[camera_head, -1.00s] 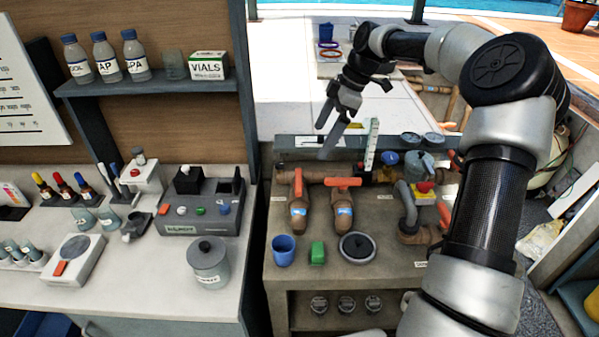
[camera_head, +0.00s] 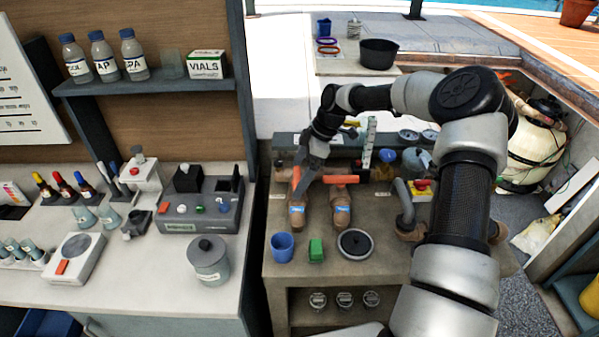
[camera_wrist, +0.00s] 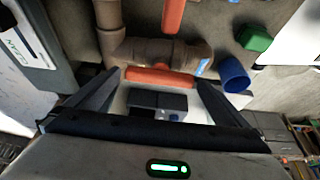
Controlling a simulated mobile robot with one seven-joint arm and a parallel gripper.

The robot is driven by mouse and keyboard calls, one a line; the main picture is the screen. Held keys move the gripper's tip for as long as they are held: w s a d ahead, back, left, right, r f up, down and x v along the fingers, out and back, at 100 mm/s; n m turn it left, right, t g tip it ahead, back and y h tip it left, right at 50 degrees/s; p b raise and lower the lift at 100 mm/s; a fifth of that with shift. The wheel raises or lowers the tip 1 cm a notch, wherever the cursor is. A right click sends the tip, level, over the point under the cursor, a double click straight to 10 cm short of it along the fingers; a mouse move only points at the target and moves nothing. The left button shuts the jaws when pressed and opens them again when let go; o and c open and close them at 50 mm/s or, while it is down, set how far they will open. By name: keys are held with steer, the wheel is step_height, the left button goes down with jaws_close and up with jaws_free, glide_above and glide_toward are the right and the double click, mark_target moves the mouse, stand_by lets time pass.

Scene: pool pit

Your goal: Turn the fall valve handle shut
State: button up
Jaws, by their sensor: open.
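Two brown pipe valves with orange lever handles stand on the bench. I cannot tell from the labels which is the fall valve. My gripper (camera_head: 302,181) is down at the left handle and partly covers it. In the wrist view my open gripper (camera_wrist: 160,83) has one finger towards each end of the left handle (camera_wrist: 160,77); contact cannot be told. The right handle (camera_wrist: 173,14) shows at the top edge there.
A blue cup (camera_head: 282,247), a green block (camera_head: 316,250) and a round black-lidded item (camera_head: 356,244) stand in front of the valves. An upright gauge strip (camera_head: 370,143) and a grey bent pipe (camera_head: 404,202) stand to the right. A grey control box (camera_head: 200,210) is on the left counter.

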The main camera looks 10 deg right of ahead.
steer(key=shift+c, duration=0.4)
steer(key=c, duration=0.9)
steer(key=shift+o, duration=0.3)
steer(key=m+b, duration=0.2)
steer(key=m+t+b, duration=0.1)
steer(key=m, duration=0.1)
steer(key=shift+s+f+m+t+h+b, duration=0.1)
steer(key=shift+s+m+t+h+b, duration=0.05)
steer(key=shift+m+t+h+b, duration=0.2)
steer(key=m+t+h+b, duration=0.1)
steer(key=m+b, duration=0.2)
steer(key=m, duration=0.1)
steer(key=shift+a+b, duration=0.2)
steer(key=shift+b, duration=0.15)
steer(key=m+b, duration=0.1)
steer(key=m+h+b, duration=0.1)
steer(key=m, duration=0.1)
steer(key=m+t+h+b, duration=0.1)
steer(key=m, duration=0.1)
steer(key=shift+a+b, duration=0.25)
steer(key=shift+b, duration=0.1)
steer(key=shift+s+r+m+h+b, duration=0.15)
steer(key=shift+m+h+b, duration=0.4)
steer(key=shift+m, duration=0.55)
steer(key=shift+w+r+m+h+b, duration=0.1)
steer(key=shift+m+h+b, duration=0.1)
steer(key=shift+m+b, duration=0.7)
steer(key=shift+m, duration=0.25)
